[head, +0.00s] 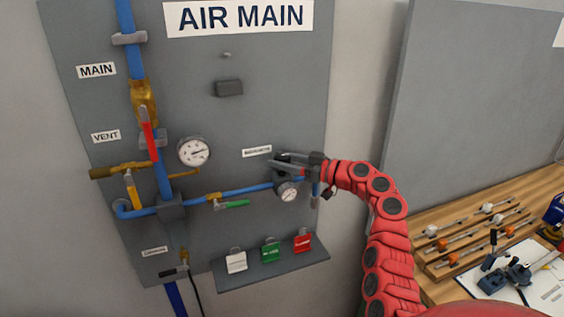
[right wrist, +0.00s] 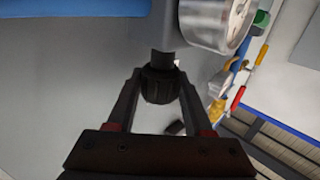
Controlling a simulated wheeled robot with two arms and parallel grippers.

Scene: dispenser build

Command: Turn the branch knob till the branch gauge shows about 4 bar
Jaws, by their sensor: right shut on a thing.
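The branch knob (right wrist: 159,84) is a dark ribbed knob below the regulator body in the right wrist view. My right gripper (right wrist: 159,92) is shut on it, one finger on each side. In the head view my right gripper (head: 284,165) reaches in from the right at the end of the blue branch pipe, and its fingers largely hide the knob. The branch gauge (head: 289,193) is a small round white dial just below the gripper. It also shows in part in the right wrist view (right wrist: 232,15), tilted and cut off; I cannot read its value. My left gripper is not in view.
A larger gauge (head: 194,152) sits on the grey panel (head: 250,120) left of my gripper. A green-handled valve (head: 235,204) is on the branch pipe. A small shelf (head: 275,268) with several colored tags is below. A wooden workbench (head: 445,215) stands right.

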